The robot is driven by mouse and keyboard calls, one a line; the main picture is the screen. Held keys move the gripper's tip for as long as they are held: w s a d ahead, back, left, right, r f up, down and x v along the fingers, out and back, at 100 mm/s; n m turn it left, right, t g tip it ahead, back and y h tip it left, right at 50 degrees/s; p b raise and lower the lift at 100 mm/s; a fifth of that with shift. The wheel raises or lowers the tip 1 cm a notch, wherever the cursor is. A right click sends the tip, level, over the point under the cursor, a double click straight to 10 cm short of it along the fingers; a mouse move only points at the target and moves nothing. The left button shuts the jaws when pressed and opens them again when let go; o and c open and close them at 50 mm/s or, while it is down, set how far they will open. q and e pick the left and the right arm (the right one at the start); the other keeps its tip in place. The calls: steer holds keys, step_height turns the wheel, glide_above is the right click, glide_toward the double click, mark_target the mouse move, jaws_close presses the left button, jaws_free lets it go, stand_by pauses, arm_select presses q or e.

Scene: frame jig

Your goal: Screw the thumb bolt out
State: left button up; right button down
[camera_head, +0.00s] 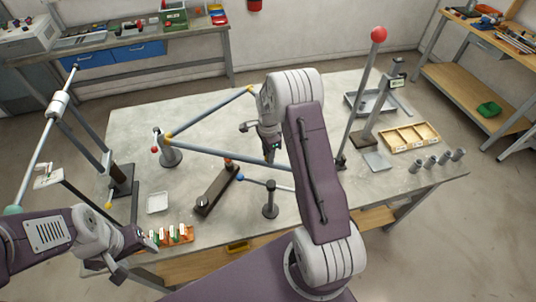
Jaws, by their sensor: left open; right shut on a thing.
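My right gripper (270,154) points down over the middle of the table, close to the grey frame tubes (215,153). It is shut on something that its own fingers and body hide. I cannot make out the thumb bolt clearly. The tubes have yellow ends and meet at a round grey post (168,152) on the left. A brown bar (218,186) lies near the middle, with an orange-red piece at its far end.
A short stand (270,206) carries a blue-tipped rod. A white dish (157,202) stands at left. The table's back left is bare.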

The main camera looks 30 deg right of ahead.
steer(key=n, duration=0.5)
steer(key=shift+n, duration=0.3)
steer(key=n, duration=1.2)
steer(key=shift+n+b, duration=0.3)
steer(key=shift+n, duration=2.5)
steer(key=c, duration=1.1)
jaws_free()
step_height(320, 180, up, 9)
steer(key=shift+b, duration=0.65)
